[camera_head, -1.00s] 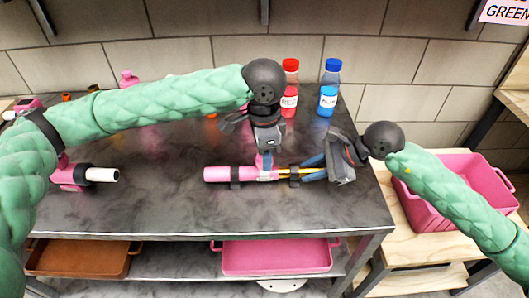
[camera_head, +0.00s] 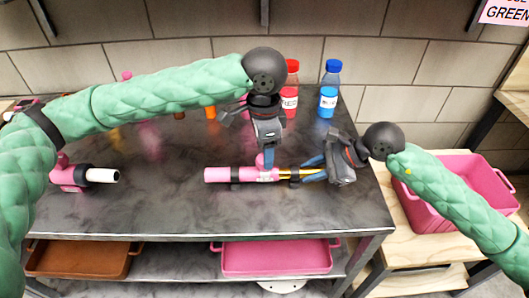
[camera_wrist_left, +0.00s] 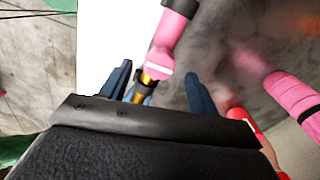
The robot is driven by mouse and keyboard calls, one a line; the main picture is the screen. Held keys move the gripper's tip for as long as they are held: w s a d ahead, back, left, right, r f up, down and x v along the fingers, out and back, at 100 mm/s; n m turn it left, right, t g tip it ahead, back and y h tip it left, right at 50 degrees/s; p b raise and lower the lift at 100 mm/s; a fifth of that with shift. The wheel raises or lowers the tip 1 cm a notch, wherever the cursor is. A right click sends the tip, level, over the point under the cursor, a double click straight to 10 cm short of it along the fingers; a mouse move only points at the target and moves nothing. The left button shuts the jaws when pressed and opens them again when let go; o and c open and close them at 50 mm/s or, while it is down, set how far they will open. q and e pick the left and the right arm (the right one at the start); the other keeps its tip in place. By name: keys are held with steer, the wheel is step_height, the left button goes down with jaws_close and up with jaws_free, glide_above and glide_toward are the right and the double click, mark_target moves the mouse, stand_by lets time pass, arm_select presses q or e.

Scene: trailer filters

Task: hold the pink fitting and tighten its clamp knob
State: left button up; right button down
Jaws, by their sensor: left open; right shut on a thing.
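The pink fitting (camera_head: 218,175) lies level above the grey table, a pink tube with black bands and a gold rod at its right end. My right gripper (camera_head: 304,171) is shut on the gold rod end. The fitting's pink knob (camera_head: 260,160) stands up near the tube's right part, partly hidden by the left gripper. My left gripper (camera_head: 266,166) points down over the knob, open. In the left wrist view its two blue fingers stand apart on either side of the pink knob (camera_wrist_left: 158,63); whether they touch it I cannot tell.
A second pink fitting (camera_head: 70,176) with a white end lies at the table's left. A red bottle (camera_head: 290,100) and a blue bottle (camera_head: 329,97) stand at the back. A pink crate (camera_head: 465,185) is at right. Brown (camera_head: 80,260) and pink (camera_head: 275,257) trays sit below.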

arm_select(q)
step_height(320, 180, up, 10)
steer(key=shift+f, duration=0.15)
stand_by(0.4)
arm_select(e)
steer(key=c, duration=1.1)
jaws_free()
